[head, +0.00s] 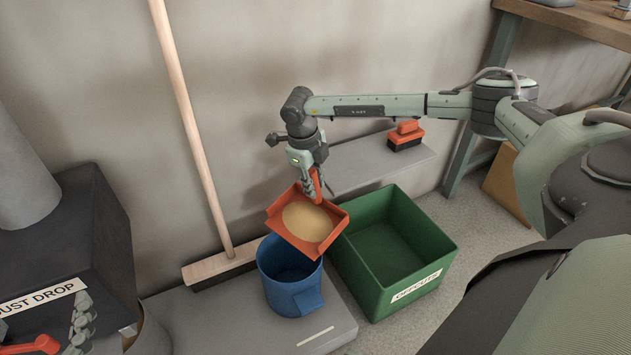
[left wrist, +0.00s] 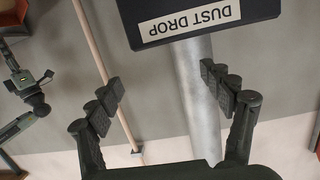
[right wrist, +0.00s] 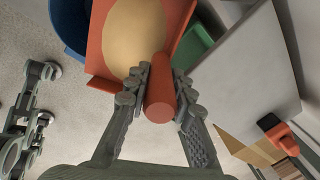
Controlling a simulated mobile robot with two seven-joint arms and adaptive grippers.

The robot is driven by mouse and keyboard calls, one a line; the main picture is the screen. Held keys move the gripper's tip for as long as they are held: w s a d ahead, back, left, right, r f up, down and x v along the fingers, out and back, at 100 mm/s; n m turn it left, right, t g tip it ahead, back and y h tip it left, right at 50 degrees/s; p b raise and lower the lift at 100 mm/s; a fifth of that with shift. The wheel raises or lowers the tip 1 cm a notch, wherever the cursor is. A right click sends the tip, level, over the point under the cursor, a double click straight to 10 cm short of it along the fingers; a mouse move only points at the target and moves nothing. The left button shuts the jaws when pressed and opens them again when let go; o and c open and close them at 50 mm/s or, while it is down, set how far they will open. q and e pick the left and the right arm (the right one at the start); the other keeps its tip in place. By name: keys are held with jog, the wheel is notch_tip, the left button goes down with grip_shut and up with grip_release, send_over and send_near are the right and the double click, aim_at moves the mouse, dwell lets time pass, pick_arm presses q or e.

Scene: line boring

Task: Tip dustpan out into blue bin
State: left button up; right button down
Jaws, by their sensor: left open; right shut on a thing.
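The orange dustpan (head: 333,217) carries a round tan heap of dust (head: 306,222). My right gripper (head: 316,188) is shut on its handle, which shows between the fingers in the right wrist view (right wrist: 160,100). The pan is above the back right rim of the blue bin (head: 290,293), partly covering its mouth, with the dust still lying in it. Whether pan and rim touch, I cannot tell. The bin also shows in the right wrist view (right wrist: 70,28). My left gripper (left wrist: 165,100) is open and empty, below the DUST DROP box in the left wrist view.
A green OFFCUTS crate (head: 375,280) stands close right of the blue bin. A broom (head: 190,130) leans on the wall behind. The dark DUST DROP box (head: 85,240) is at left.

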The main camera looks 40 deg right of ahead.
jog(key=shift+a+r+h+p, duration=0.25)
jog(key=shift+a+h+p, duration=0.2)
jog(key=shift+a+h, duration=0.25)
pick_arm(q)
jog(key=s+a+f+n+g+y+p, duration=0.2)
jog(key=s+a+f+g+y+p, duration=0.2)
jog(key=s+a+f+g, duration=0.7)
jog(key=shift+s+a+f+g+y, duration=0.3)
jog(key=shift+s+a+f+y, duration=0.7)
jog(key=shift+s+a+f, duration=1.05)
pick_arm(e)
jog(key=s+a+t+h, duration=0.1)
jog(key=a+h, duration=0.7)
jog(key=a, duration=0.4)
jog(key=shift+s+r, duration=0.2)
jog(key=shift+s, duration=0.2)
